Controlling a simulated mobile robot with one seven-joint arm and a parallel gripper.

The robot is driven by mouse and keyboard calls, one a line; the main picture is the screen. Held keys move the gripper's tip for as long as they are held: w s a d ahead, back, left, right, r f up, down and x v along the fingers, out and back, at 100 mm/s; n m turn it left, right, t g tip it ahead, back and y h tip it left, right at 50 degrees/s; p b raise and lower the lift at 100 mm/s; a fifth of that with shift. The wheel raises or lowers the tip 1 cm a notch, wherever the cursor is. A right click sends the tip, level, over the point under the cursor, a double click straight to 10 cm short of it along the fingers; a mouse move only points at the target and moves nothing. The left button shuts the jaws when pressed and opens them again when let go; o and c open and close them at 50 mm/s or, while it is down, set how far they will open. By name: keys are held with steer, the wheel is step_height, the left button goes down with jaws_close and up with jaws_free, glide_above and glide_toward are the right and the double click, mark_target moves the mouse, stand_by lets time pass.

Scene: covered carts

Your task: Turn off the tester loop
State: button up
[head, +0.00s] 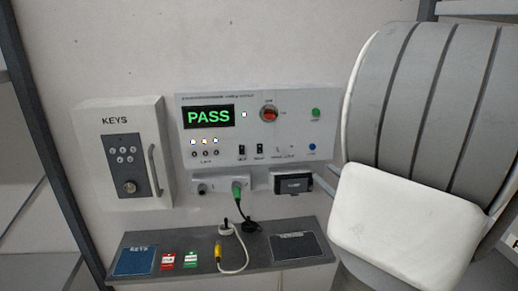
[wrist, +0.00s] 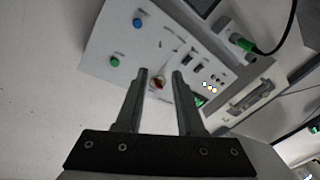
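The tester (head: 258,165) is a pale panel on the wall. Its display (head: 209,116) reads PASS in green. A red rotary knob (head: 269,114) sits right of the display, and a green button (head: 316,113) and a blue button (head: 312,147) are at the right. In the wrist view, the red knob (wrist: 158,84) shows between the fingers of my gripper (wrist: 162,75). The fingers are apart and hold nothing; whether they touch the knob cannot be told. My gripper is not visible in the head view.
A KEYS cabinet (head: 121,152) hangs left of the tester. A green plug (head: 237,190) with a cable is in the lower panel. A dark shelf (head: 205,266) below bears a blue KEYS mat (head: 136,261), red and green tags and a yellow-ended lead (head: 218,254). My arm fills the right.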

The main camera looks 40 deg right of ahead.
mark_target(293, 147)
steer(key=p+x, duration=0.2)
steer(key=x, duration=1.2)
steer(key=shift+w+d, duration=0.1)
steer(key=shift+w, duration=0.3)
jaws_close()
